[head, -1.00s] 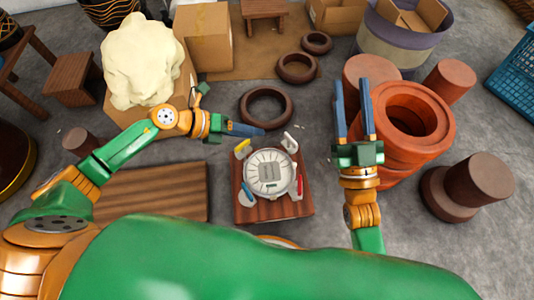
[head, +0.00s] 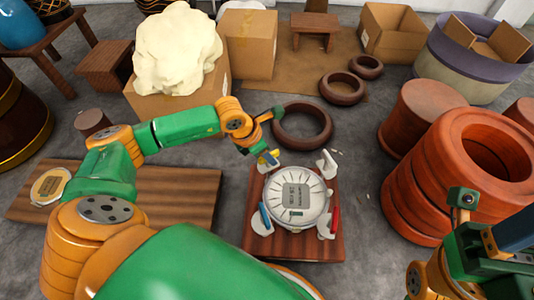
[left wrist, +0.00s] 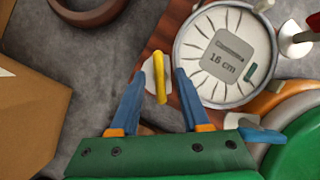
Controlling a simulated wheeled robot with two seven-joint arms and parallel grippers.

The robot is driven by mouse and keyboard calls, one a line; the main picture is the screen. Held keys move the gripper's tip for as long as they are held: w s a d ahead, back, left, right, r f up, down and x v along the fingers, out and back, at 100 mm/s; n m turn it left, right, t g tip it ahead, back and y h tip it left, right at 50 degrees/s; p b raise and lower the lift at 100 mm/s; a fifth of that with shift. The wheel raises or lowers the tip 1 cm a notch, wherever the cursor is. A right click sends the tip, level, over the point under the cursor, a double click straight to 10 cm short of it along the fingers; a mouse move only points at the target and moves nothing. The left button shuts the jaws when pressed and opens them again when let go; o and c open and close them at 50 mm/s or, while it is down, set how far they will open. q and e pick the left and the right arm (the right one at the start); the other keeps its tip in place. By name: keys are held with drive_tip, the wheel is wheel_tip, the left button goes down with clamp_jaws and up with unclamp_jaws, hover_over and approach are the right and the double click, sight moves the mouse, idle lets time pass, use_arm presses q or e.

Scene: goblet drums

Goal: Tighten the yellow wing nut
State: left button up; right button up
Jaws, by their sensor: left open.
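The yellow wing nut (head: 270,158) sits on a white tab at the upper left of the round drum head (head: 298,198). In the left wrist view the yellow wing nut (left wrist: 159,77) stands between the two blue fingers of my left gripper (left wrist: 157,78), with gaps on both sides. My left gripper is open. In the head view it points down over the nut. The drum head also shows in the left wrist view (left wrist: 216,92), with a "16 cm" label. My right gripper (head: 510,230) is at the lower right edge, partly cut off.
The drum head rests on a wooden board (head: 318,248) with blue (head: 265,217), red (head: 334,218) and white (head: 325,163) wing nuts around it. Another wooden board (head: 170,190) lies to the left. Reddish drum shells (head: 420,185) stand on the right. A brown ring (head: 302,125) lies behind.

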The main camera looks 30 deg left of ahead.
use_arm(q)
clamp_jaws()
